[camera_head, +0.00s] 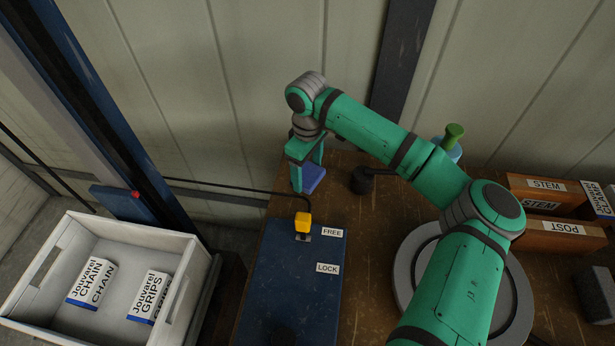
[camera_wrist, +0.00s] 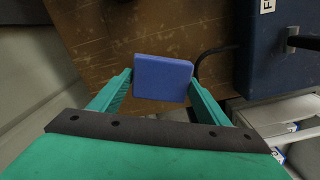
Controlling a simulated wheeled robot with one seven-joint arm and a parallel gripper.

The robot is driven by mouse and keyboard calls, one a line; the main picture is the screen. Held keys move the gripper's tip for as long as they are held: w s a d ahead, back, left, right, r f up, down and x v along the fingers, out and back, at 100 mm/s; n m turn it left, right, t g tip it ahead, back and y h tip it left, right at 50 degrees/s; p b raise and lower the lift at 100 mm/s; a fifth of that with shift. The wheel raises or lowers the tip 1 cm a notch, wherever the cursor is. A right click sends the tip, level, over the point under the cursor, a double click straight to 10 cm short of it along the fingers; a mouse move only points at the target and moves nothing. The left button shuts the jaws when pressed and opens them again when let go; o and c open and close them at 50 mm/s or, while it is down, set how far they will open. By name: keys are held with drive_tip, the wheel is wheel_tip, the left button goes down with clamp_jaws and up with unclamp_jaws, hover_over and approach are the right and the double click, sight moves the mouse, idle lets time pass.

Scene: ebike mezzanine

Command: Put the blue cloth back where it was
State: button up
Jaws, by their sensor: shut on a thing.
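The blue cloth (camera_head: 312,178) is a small folded blue block at the end of my arm, near the back left of the wooden workbench. In the wrist view the cloth (camera_wrist: 163,78) sits between the two green fingers of my gripper (camera_wrist: 162,90), which press on its left and right sides. In the head view my gripper (camera_head: 307,165) points down with the cloth at its fingertips. I cannot tell whether the cloth touches the bench or hangs just above it.
Right of the cloth stands a small dark round thing (camera_head: 362,181). In front is a dark blue panel (camera_head: 285,285) with a yellow lever (camera_head: 303,223), marked FREE and LOCK. A white crate (camera_head: 187,258) with boxes is left. Labelled wooden boxes (camera_head: 560,240) and a grey ring (camera_head: 408,262) are right.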

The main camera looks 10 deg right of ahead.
sight(308, 173)
drive_tip(key=shift+f, duration=1.55)
drive_tip(key=o, duration=1)
drive_tip(key=shift+f, duration=0.1)
wheel_tip(308, 173, up, 12)
drive_tip(key=shift+r, duration=0.15)
